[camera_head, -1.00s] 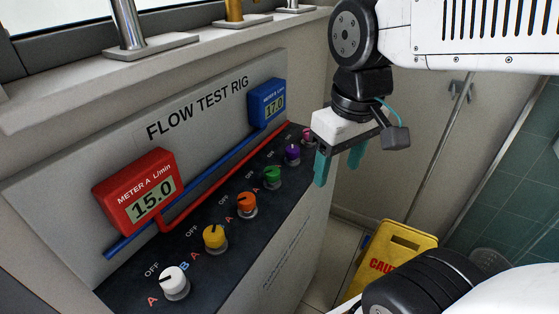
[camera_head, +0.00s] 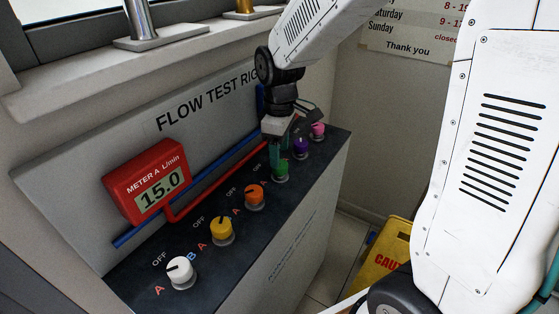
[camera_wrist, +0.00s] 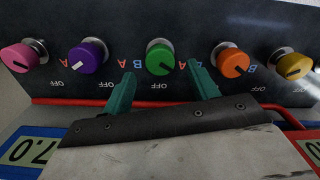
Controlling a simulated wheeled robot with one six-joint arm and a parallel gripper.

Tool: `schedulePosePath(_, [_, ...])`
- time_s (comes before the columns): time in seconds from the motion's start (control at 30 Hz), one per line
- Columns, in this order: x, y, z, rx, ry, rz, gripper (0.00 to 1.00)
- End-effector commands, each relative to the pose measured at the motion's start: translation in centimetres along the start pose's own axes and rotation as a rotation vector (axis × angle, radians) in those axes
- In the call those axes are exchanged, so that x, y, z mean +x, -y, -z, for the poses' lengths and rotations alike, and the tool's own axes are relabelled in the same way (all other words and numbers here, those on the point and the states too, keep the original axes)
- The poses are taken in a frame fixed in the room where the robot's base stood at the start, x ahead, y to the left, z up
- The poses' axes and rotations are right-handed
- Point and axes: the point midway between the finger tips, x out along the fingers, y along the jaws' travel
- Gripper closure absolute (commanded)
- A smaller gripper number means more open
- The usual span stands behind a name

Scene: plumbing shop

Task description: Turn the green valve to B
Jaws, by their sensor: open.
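The green valve (camera_head: 281,173) is a round knob in the row on the sloping black panel, between the orange and purple knobs. In the wrist view it (camera_wrist: 160,58) appears upside down, with OFF below it, a blue B to its left and a red A to its right. Its pointer is too small to read surely. My gripper (camera_head: 279,153) is just above the green valve, teal fingers pointing down. In the wrist view my gripper (camera_wrist: 162,88) is open and empty, its fingers spread to either side of the valve without visibly touching it.
The orange knob (camera_head: 254,194) and purple knob (camera_head: 300,147) stand close on both sides. Yellow (camera_head: 221,230), white (camera_head: 180,272) and pink (camera_head: 318,130) knobs complete the row. Red meter A (camera_head: 147,181) reads 15.0. A yellow caution sign (camera_head: 384,258) stands on the floor at right.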

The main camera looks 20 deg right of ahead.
Motion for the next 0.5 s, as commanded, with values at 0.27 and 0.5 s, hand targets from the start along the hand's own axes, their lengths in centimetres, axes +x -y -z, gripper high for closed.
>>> schedulePosePath(0.27, [3.5, 0.0, -0.1, 0.002, 0.001, 0.001, 0.41])
schedulePosePath(0.5, [3.8, 0.0, -0.1, 0.002, 0.0, 0.0, 0.41])
